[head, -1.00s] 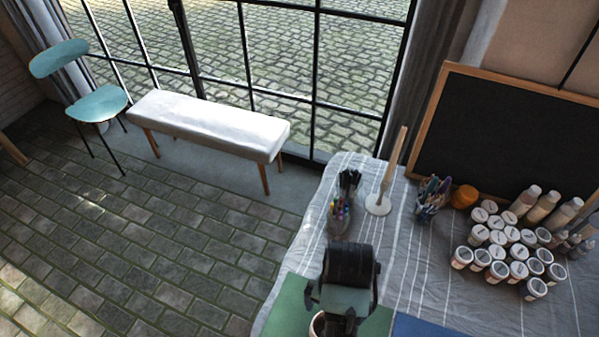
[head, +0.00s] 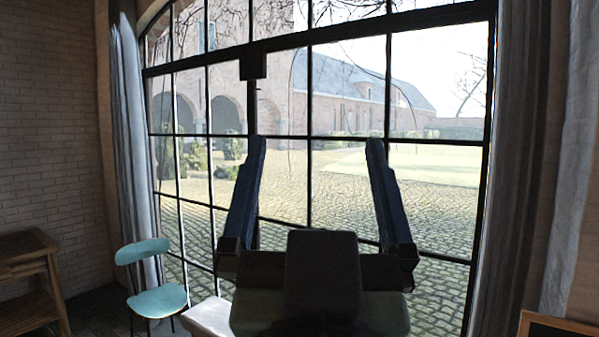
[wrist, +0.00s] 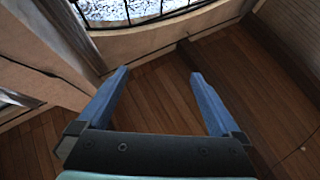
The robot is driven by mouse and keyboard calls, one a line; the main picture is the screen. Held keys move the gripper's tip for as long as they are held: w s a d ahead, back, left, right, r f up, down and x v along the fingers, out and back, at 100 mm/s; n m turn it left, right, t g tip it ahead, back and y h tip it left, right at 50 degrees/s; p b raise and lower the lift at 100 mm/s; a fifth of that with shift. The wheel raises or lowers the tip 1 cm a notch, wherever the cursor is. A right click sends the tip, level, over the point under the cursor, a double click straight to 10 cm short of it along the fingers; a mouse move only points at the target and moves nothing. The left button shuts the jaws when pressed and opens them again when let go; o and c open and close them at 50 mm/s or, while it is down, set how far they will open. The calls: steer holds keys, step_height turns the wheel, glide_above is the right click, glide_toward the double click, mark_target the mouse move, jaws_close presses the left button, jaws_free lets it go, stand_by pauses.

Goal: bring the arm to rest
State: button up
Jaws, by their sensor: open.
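My gripper (head: 315,140) is raised in front of the head camera, before the large window. Its two blue fingers stand wide apart, pointing up, with nothing between them. In the wrist view my gripper (wrist: 158,73) is also open and empty, with brown wooden boards (wrist: 160,110) beyond the fingers. The table with the paints is outside both current views.
The tall black-framed window (head: 345,100) fills the middle of the head view. A teal chair (head: 158,300) and part of a white bench (head: 210,316) stand at lower left. A wooden table (head: 30,245) is at far left. A blackboard's corner (head: 550,328) shows at lower right.

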steer(key=s+r+t, duration=0.1)
steer(key=s+r, duration=0.1)
steer(key=s+a+r+t, duration=0.1)
steer(key=s+r, duration=0.1)
steer(key=shift+a+n+y, duration=0.1)
steer(key=shift+n+y, duration=0.3)
steer(key=shift+f, duration=0.1)
stand_by(0.6)
